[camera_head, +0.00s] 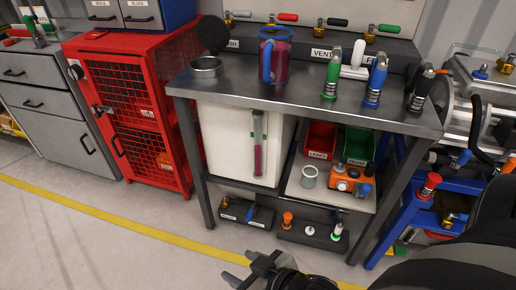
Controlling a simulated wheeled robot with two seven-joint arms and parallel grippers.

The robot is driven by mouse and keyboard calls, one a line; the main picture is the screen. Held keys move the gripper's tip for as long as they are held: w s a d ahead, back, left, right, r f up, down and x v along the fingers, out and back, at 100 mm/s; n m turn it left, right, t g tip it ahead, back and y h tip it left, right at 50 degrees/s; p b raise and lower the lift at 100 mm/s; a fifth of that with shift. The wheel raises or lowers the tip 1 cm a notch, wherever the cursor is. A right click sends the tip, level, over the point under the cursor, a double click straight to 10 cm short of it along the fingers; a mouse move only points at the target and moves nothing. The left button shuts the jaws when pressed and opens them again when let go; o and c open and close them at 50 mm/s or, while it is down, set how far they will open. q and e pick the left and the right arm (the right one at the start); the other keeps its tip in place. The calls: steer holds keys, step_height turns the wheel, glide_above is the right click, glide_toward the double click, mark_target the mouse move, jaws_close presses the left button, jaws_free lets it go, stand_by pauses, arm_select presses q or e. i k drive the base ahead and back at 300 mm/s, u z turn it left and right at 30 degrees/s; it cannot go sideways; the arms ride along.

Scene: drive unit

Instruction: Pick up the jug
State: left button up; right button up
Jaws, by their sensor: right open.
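The jug (281,62) stands upright on the metal workbench (235,93), towards its back left of centre. It looks clear with reddish-purple contents and has a blue handle on its left side. My right gripper (241,268) is at the bottom edge of the view, low in front of the bench and well apart from the jug. Its fingers are open with nothing seen between them. My left gripper is not in view.
A round metal dish (207,67) is left of the jug. Green (331,76), blue (376,82) and black (419,90) handled fittings stand to its right. A red mesh cabinet (130,105) adjoins the bench. Floor in front is clear, with a yellow line.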

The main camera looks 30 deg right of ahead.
mark_target(275, 43)
steer(key=u, duration=0.2)
steer(key=k, duration=0.35)
steer(key=z, duration=1.65)
